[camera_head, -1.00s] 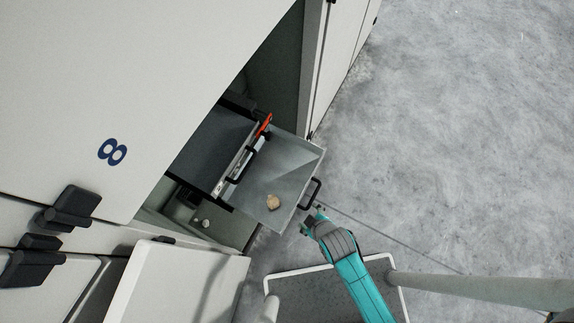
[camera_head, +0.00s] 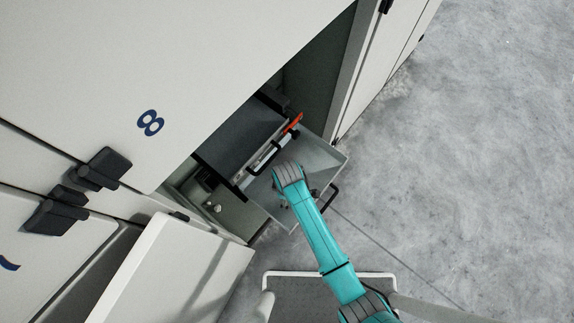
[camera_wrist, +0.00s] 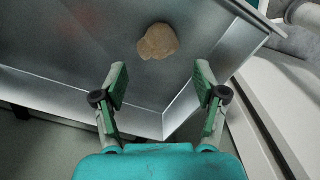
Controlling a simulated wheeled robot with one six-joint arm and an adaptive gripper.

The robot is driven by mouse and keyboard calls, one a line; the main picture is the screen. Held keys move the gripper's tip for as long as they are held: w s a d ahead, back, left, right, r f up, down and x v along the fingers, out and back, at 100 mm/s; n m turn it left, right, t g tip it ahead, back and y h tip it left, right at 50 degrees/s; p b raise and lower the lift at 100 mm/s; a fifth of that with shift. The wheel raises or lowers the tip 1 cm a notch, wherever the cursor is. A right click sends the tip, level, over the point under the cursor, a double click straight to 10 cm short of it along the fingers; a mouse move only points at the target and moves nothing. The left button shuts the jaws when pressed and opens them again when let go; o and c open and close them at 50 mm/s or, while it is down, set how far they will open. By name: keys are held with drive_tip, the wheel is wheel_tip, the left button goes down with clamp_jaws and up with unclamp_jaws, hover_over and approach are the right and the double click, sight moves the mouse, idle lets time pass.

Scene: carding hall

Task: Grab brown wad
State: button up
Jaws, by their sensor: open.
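The brown wad (camera_wrist: 158,42) is a small tan lump lying on the floor of a grey metal drawer (camera_wrist: 85,78). My gripper (camera_wrist: 160,85) is open, with its two green fingers spread and nothing between them. In the wrist view the wad lies ahead of the fingertips, roughly in line with the gap and apart from both fingers. In the head view the pulled-out drawer (camera_head: 326,152) shows, but my arm covers the wad and most of the gripper.
The drawer has a raised rim and a black front handle (camera_head: 329,197). A red-orange item (camera_head: 293,124) sits at its back edge by another handle. An open white door panel (camera_head: 170,270) stands at lower left. Bare concrete floor (camera_head: 470,150) lies to the right.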

drive_tip(key=shift+w+f, duration=0.1)
drive_tip(key=shift+f, duration=3.55)
drive_tip(key=c, duration=0.8)
